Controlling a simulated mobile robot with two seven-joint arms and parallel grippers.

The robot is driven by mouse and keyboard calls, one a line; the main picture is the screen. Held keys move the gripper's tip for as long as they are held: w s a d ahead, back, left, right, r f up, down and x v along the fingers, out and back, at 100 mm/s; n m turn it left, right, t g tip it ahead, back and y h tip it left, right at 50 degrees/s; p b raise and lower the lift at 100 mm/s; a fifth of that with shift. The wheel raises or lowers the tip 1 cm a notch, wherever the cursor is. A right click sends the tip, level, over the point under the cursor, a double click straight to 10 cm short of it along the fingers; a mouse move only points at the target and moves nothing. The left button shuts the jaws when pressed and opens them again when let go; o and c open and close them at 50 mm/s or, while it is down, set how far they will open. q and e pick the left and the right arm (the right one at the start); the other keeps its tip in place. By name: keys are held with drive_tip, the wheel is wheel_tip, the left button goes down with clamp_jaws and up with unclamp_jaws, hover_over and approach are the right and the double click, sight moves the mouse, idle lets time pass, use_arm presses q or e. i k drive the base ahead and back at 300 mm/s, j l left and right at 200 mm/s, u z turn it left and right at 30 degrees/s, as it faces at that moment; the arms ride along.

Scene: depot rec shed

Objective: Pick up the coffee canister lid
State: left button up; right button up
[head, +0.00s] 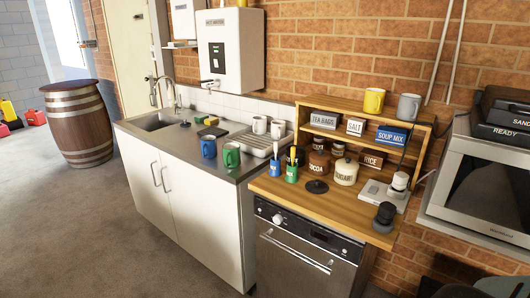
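A dark round disc (317,186) that looks like a lid lies flat on the wooden counter (335,208), near its front edge. Behind it stand a brown canister marked COCOA (319,164) and a cream canister marked SUGAR (346,172). A black, partly hidden item (296,156) stands left of the cocoa canister; I cannot tell whether it is the coffee canister. Neither of my grippers is in view.
Blue (275,169) and green (291,173) cups with utensils stand left of the disc. A coffee grinder or similar dark item (385,214) stands at the right corner. A wooden shelf (368,112) rises behind.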

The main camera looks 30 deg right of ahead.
sight(317, 187)
drive_tip(key=z, duration=1.4)
